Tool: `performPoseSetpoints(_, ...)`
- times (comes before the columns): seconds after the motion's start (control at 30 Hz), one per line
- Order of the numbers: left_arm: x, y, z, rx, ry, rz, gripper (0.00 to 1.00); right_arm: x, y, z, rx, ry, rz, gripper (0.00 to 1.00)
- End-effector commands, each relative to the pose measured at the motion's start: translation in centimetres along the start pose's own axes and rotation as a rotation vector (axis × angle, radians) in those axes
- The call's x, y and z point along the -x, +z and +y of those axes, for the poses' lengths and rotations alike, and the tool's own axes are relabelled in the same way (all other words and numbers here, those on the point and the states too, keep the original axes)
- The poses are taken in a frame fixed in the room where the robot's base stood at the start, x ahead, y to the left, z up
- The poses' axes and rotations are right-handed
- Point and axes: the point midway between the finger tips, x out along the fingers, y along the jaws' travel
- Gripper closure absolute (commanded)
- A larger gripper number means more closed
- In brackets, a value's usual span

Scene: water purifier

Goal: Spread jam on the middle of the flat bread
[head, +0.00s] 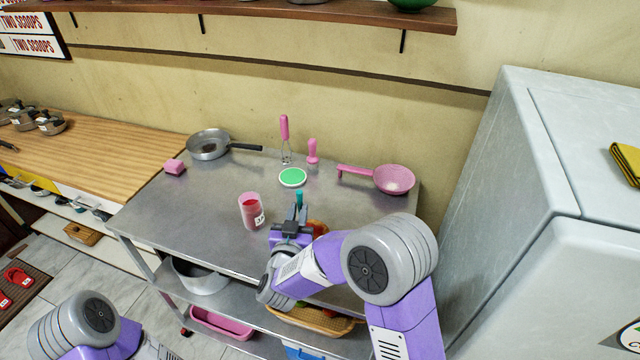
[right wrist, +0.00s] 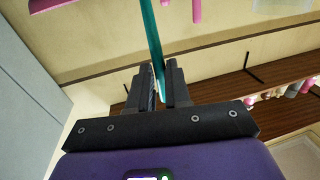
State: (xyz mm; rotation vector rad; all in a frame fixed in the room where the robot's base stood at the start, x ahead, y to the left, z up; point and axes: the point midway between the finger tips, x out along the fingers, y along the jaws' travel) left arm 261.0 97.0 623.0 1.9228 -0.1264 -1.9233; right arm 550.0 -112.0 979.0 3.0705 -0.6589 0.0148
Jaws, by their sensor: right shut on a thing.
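My right gripper (head: 297,212) is shut on a thin teal utensil (head: 299,196), above the front of the metal table. In the right wrist view, the utensil (right wrist: 154,40) stands up from between the jaws (right wrist: 160,85); its full shape is not clear. A pink jar with red contents (head: 251,211), likely the jam, stands upright just left of the gripper. An orange-brown round thing (head: 319,228), possibly the flat bread, lies right of the gripper, mostly hidden by my arm. Only my left arm shows at the bottom left; its jaws cannot be made out.
A green-topped round dish (head: 292,178), a pink-handled whisk (head: 285,135) and a pink pan (head: 393,180) stand at the back. A grey pan (head: 209,146) and pink block (head: 174,167) are left. The fridge (head: 525,170) bounds the right. The table's left-middle is clear.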

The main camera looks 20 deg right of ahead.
Motion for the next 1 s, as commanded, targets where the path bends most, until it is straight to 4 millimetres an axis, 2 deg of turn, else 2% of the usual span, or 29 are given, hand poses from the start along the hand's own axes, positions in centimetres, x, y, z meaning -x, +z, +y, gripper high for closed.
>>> performPoseSetpoints(0.17, 0.0, 0.0, 0.0, 0.000, 0.000, 0.000, 0.09, 0.3, 0.1, -1.1, 0.001, 0.005, 0.000, 1.00)
performPoseSetpoints(0.27, 0.8, 0.0, 0.3, 0.000, 0.000, 0.000, 0.09, 0.3, -1.2, -1.1, -0.001, 0.006, 0.001, 1.00)
performPoseSetpoints(0.3, 1.1, 0.1, 0.4, 0.000, 0.000, 0.000, 0.09, 0.3, -2.4, -1.1, -0.006, 0.004, 0.003, 1.00)
performPoseSetpoints(1.0, 5.1, 0.2, 1.9, 0.000, 0.000, 0.000, 0.09, 0.4, -7.9, -1.6, 0.000, -0.005, 0.000, 1.00)
